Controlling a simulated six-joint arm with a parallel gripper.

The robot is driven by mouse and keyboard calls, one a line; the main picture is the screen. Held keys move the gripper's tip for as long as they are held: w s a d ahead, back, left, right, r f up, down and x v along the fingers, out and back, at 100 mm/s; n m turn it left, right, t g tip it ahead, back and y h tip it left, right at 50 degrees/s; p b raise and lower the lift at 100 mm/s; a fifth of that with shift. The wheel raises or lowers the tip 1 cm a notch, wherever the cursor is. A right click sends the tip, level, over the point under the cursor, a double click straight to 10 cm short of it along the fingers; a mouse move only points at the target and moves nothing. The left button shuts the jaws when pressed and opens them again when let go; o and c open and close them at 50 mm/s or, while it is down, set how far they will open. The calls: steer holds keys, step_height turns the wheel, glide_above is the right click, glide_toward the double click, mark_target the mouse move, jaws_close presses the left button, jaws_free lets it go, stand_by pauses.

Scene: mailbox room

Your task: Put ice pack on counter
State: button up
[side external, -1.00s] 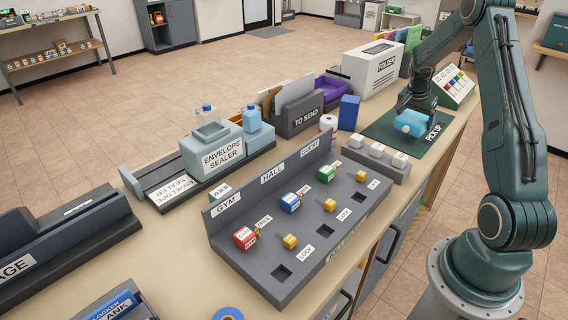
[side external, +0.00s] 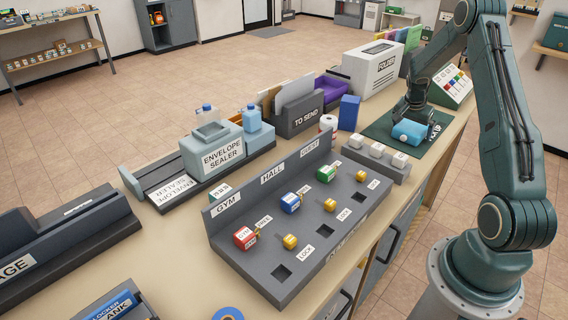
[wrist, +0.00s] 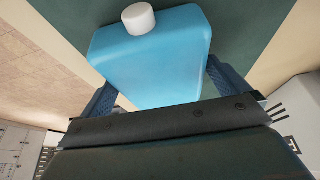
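The ice pack (side external: 409,132) is a light blue block at the dark green PICK UP mat (side external: 383,135), at the far right of the counter. In the wrist view the ice pack (wrist: 155,55) fills the upper middle, with a white cap towards the top. My gripper (side external: 412,115) reaches down over it. In the wrist view the fingers of my gripper (wrist: 160,95) lie along both sides of the ice pack, shut on it. Whether its underside touches the mat cannot be told. The counter (side external: 190,245) is beige.
The white FOLDER box (side external: 372,72) and a coloured-button panel (side external: 455,85) stand behind the mat. Grey blocks with white tops (side external: 376,155), a blue box (side external: 348,112) and the key panel (side external: 300,220) are nearer. Bare counter lies left of the key panel.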

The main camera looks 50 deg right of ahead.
steer(key=shift+r, duration=0.1)
steer(key=v, duration=1.2)
stand_by(0.6)
